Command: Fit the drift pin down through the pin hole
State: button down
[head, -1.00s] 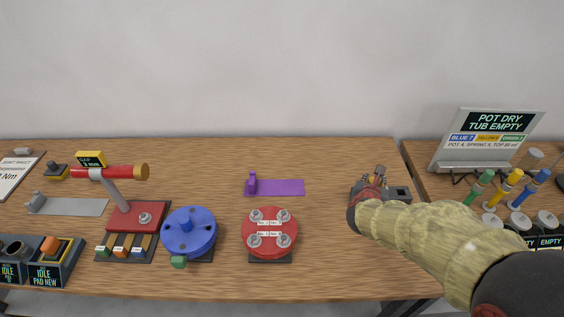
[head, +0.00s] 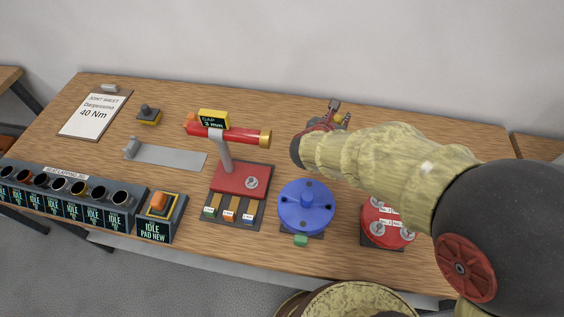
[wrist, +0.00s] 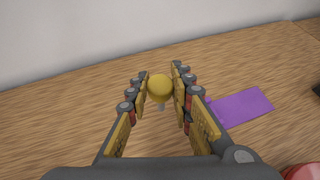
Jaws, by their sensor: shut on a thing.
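My gripper (wrist: 160,79) is shut on the drift pin (wrist: 159,90), which shows a round yellow head and a short grey shank below it in the wrist view. In the head view my gripper (head: 336,113) is above the back of the bench, behind the blue round valve (head: 306,207), with a bit of yellow between its fingers. The blue valve has a central stub and dark spots on its top. I cannot tell which opening is the pin hole. The pin's lower end is hard to make out.
A red-based stand (head: 240,180) with a red and brass tube is left of the blue valve. The red valve (head: 388,222) is partly hidden by my arm. A purple plate (wrist: 232,119) lies flat on the bench. Bare wood shows behind the stand.

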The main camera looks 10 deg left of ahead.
jog(key=s+a+r+m+h+p, duration=0.1)
jog(key=s+a+r+p, duration=0.15)
jog(key=s+a, duration=0.6)
notch_tip(320, 180, up, 2)
jog(key=m+g+h+p, duration=0.1)
jog(key=m+p, duration=0.1)
jog(key=p, duration=0.1)
send_over(284, 195)
jog(key=shift+s+d+r, duration=0.15)
jog(key=shift+s+r, duration=0.05)
jog(key=shift+s, duration=0.55)
jog(key=shift+r, duration=0.1)
notch_tip(284, 195, down, 7)
jog(key=b, duration=0.2)
jog(key=shift+p, duration=0.75)
dwell(1.0)
jog(key=shift+f+b, duration=1.4)
jog(key=shift+f, duration=1.15)
jog(key=c, duration=1.5)
grip_release()
